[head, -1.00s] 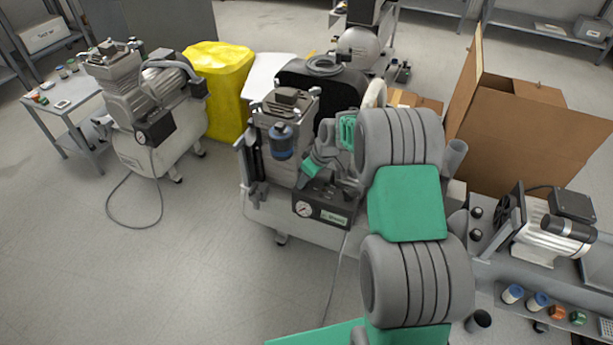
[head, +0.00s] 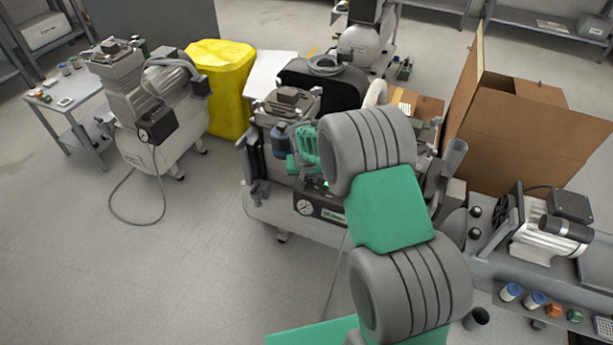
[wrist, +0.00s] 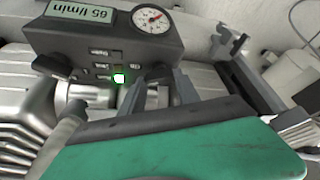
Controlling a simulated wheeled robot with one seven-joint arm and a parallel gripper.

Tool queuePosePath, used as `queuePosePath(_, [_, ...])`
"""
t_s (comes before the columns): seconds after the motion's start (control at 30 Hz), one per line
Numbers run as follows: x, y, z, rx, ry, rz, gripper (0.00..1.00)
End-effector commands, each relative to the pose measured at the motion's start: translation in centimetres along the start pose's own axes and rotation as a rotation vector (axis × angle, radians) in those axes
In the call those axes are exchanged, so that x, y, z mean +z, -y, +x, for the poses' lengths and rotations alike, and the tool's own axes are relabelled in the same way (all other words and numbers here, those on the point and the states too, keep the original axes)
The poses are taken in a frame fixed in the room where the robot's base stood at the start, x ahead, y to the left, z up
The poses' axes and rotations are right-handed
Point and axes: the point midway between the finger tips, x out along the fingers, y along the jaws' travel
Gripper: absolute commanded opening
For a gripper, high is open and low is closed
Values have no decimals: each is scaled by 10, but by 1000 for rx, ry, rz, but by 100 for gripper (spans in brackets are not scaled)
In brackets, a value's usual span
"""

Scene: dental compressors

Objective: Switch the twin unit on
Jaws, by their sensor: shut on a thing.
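The twin unit (head: 290,218) is the compressor in the middle of the head view, partly hidden behind my arm. Its dark control box (wrist: 100,45) fills the top of the wrist view, upside down, with a round gauge and a "65 l/min" label. A small green lamp (wrist: 119,78) on the box is lit. A black knob (wrist: 52,66) sticks out at one end of the box. My gripper (wrist: 158,80) is at the box beside the lamp, its fingers closed on a dark switch knob (wrist: 158,71) that is mostly hidden. In the head view my arm hides the fingertips.
Another compressor (head: 150,125) with a trailing cable stands at the left, before a yellow bin (head: 222,90). An open cardboard box (head: 515,125) stands at the right, behind a bench (head: 490,270) with a motor and small jars. The floor at front left is clear.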

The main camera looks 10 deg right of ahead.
Motion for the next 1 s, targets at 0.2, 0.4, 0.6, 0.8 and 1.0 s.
queuePosePath(0.2, [0, 2, 0, 40, -1, 98, 0])
queuePosePath(0.4, [-1, 1, 0, 59, -1, 145, 0])
queuePosePath(0.6, [-1, 1, 0, 64, -1, 156, 0])
queuePosePath(0.8, [-1, 1, 0, 64, -1, 155, 0])
queuePosePath(1.0, [-1, 1, 0, 63, -1, 155, 49])
